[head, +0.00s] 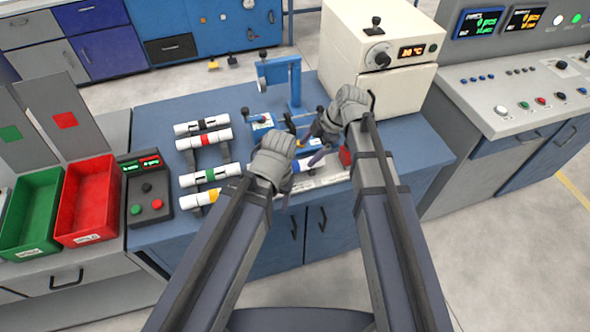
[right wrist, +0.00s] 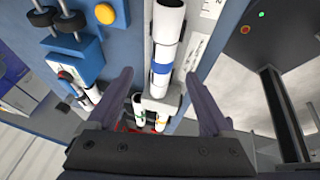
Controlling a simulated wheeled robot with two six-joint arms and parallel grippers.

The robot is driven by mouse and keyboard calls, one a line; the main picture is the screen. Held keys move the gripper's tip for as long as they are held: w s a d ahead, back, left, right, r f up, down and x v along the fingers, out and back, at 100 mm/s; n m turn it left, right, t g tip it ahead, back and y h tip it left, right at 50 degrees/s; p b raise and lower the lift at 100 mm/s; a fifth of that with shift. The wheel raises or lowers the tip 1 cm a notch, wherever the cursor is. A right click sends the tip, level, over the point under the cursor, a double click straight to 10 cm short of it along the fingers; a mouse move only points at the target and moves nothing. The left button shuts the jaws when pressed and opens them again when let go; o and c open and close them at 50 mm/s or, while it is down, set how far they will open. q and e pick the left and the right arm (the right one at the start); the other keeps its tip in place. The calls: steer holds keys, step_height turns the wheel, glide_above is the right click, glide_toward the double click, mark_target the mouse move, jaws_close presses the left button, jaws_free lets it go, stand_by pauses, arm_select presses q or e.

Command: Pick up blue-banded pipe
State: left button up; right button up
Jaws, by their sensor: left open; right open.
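The blue-banded pipe (right wrist: 166,25) is white with a blue band and lies lengthwise in the upper middle of the right wrist view. In the head view its white body (head: 308,164) shows in part on the bench, mostly hidden by my grippers. My right gripper (right wrist: 162,80) is open, one finger on each side of the pipe's line, with no finger seen touching it. In the head view the right gripper (head: 310,145) is above the pipe. My left gripper (head: 284,186) is open, low by the pipe's left end; its fingers are largely hidden by its hand.
Red-banded (head: 204,138), green-banded (head: 210,175) and yellow-banded (head: 204,196) pipes lie on a rack at left, with another white pipe (head: 200,126). A blue press (head: 294,82) and a cream oven box (head: 345,45) stand behind. Green (head: 30,215) and red (head: 88,200) bins are at far left.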

mark_target(298, 163)
steer(key=shift+b+x, duration=1.05)
steer(key=shift+x, duration=0.2)
steer(key=b+x, duration=0.4)
steer(key=x, duration=0.1)
steer(key=shift+s+a+f+b, duration=0.15)
steer(key=shift+s+a+b, duration=0.1)
steer(key=shift+s+b, duration=0.1)
steer(key=shift+c, duration=0.3)
jaws_close()
